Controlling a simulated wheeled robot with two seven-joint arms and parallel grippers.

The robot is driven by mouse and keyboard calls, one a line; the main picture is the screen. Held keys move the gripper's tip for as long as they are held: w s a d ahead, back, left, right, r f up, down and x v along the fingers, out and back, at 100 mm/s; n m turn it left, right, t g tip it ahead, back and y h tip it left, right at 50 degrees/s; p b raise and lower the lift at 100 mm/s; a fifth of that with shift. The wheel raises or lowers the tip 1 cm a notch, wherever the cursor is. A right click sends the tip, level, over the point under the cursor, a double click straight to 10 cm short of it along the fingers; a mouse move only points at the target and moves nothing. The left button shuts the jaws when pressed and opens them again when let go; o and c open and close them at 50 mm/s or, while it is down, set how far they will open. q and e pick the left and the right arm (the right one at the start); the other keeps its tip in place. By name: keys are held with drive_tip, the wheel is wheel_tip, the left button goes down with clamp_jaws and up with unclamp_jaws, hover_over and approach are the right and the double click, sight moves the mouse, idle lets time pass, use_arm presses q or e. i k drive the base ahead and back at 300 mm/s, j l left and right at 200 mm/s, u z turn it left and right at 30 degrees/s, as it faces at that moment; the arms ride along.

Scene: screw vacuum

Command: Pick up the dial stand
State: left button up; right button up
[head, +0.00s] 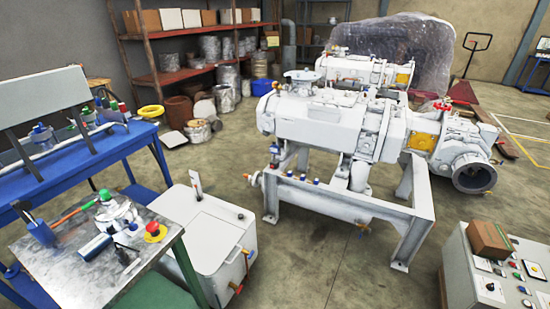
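A small metal-topped table (65,268) stands at the lower left with several small items on it. A blue block with a dark post and a rounded head (40,231) is at its left side; it may be the dial stand, but it is too small to be sure. Beside it are a white fitting with a green cap (112,212), an emergency-stop-like red knob on a yellow base (154,232), a blue cylinder (95,247) and a small dark item (122,256). Neither of my grippers is in view.
A blue workbench (85,150) stands behind the small table. A white tank (208,235) is right of it. A large white vacuum pump (320,120) on a frame fills the middle. A control box (500,270) is at lower right. Open floor (320,260) lies between.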

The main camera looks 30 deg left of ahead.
sight(274, 150)
drive_tip(key=i+j+u, duration=0.1)
drive_tip(key=i+u, duration=0.15)
drive_tip(key=i, duration=1.1)
